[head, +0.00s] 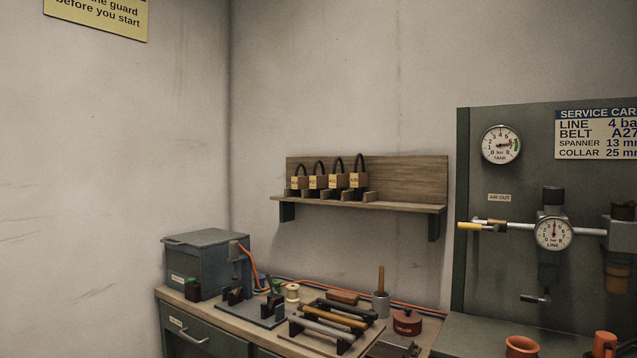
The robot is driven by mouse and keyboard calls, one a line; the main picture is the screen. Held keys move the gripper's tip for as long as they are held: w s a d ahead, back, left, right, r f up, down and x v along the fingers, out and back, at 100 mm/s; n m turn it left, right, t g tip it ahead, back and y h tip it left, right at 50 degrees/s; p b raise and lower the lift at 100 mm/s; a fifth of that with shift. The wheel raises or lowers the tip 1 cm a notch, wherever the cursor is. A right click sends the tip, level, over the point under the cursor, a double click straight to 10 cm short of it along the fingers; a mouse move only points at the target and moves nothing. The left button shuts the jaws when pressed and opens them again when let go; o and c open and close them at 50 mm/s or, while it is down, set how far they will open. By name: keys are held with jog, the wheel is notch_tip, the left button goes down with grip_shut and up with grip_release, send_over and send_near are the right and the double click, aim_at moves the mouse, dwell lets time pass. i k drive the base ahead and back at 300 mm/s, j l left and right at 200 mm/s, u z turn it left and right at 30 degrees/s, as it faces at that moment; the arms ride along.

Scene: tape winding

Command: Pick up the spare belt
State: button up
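A service card (596,134) on the panel at right reads BELT A27, cut off at the picture's edge. My gripper is not in view.
Below the shelf, a workbench (195,312) carries a grey box (205,262), a rack of rods (330,325), a red round tin (407,322) and a cup (381,304). A gauge panel (490,190) with pipes stands right of the shelf. Wall space before the shelf looks clear.

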aim_at(316, 182)
jog(key=i+j+z, duration=0.35)
jog(key=i+j, duration=1)
